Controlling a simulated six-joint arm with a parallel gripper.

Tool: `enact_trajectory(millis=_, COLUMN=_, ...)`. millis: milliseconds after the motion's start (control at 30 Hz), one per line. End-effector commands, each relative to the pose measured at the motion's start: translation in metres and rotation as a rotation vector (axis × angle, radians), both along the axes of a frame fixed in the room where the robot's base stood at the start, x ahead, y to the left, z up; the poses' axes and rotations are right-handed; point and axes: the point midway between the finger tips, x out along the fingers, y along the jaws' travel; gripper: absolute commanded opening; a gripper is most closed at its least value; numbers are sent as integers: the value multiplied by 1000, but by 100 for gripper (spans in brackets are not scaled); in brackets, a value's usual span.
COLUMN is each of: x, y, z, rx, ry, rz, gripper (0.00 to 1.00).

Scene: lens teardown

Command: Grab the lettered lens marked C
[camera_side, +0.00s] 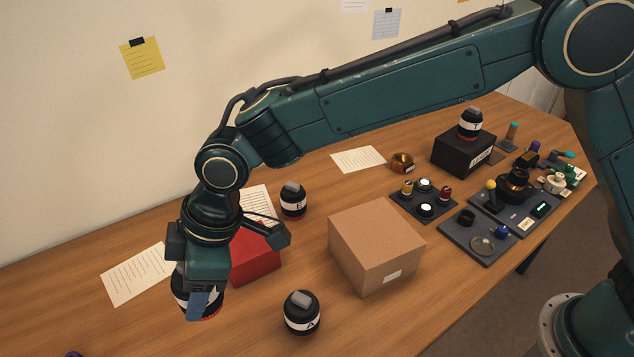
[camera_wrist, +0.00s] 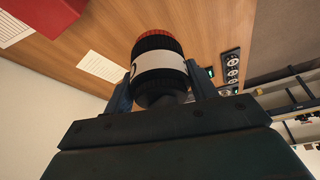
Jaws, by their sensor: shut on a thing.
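My gripper (camera_wrist: 158,92) points down at the left in the side view and is shut on a black lens (camera_side: 185,299) with a white band and a red-orange ring at its lower end. In the wrist view the same lens (camera_wrist: 158,62) sits between the two fingers, its red end facing away from me. A curved letter shows only in part at the left edge of its band, so I cannot read it surely. The lens seems to hang above the table. The fingers hide part of it in the side view.
A red box (camera_side: 257,262) stands just behind my gripper, with lens A (camera_side: 302,313) and lens E (camera_side: 293,201) nearby. A cardboard box (camera_side: 375,245) stands mid-table. Another lens (camera_side: 471,124) tops a black box (camera_side: 463,151); trays of small parts lie right.

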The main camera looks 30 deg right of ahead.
Motion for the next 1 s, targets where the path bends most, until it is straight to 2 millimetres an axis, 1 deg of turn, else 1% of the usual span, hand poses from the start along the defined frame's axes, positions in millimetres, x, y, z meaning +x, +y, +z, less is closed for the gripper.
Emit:
enact_trajectory(millis=33, x=1, y=1, z=12, rx=6, ry=-5, rz=0, gripper=16)
enact_trajectory(millis=200, x=1, y=1, z=36, rx=5, ry=-4, rz=0, gripper=16)
enact_trajectory(millis=400, x=1, y=1, z=51, rx=4, ry=-3, rz=1, gripper=16)
enact_trajectory(millis=600, x=1, y=1, z=55, rx=4, ry=-2, rz=0, gripper=16)
enact_trajectory(millis=1000, x=0, y=1, z=54, rx=4, ry=-2, rz=0, gripper=16)
